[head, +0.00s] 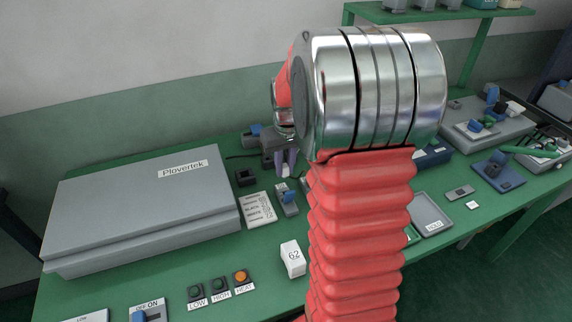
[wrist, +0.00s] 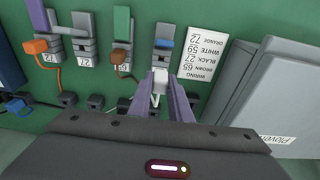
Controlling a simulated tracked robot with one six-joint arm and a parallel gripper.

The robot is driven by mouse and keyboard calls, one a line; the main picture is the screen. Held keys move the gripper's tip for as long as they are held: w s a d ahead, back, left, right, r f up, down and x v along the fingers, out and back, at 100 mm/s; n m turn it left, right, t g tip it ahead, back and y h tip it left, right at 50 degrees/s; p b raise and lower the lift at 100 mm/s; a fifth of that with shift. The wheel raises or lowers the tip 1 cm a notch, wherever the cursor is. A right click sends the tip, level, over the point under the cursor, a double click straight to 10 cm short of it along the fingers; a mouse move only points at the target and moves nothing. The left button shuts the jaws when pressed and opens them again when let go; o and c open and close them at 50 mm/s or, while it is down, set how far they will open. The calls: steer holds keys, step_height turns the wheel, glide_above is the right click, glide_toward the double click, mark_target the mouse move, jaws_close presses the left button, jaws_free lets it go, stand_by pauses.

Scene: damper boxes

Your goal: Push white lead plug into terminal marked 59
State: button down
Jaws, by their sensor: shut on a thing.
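My gripper (wrist: 160,98), with purple fingers, is shut on the white lead plug (wrist: 159,80). In the head view my gripper (head: 286,168) shows beyond my arm, and the plug cannot be made out there. The plug sits just in front of a grey terminal (wrist: 166,30) with a blue part, which also shows in the head view (head: 288,200). The plug covers this terminal's label area, so I cannot read its number. Whether plug and terminal touch is unclear. A printed card (wrist: 204,52) beside it lists white as 59.
Left in the wrist view are terminals with an orange plug (wrist: 36,46) and a brown plug (wrist: 121,56). The grey Plovertek box (head: 140,205) stands close to the card. Small dark blocks (wrist: 95,102) line the wall side.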

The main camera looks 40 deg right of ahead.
mark_target(285, 176)
steer(key=shift+f, duration=2.7)
steer(key=shift+f, duration=1.15)
steer(key=c, duration=1.6)
jaws_free()
steer(key=shift+o, duration=0.2)
steer(key=r, duration=0.4)
steer(key=s+r, duration=0.1)
steer(key=r, duration=0.8)
steer(key=shift+s+a+r, duration=0.3)
steer(key=shift+r, duration=0.05)
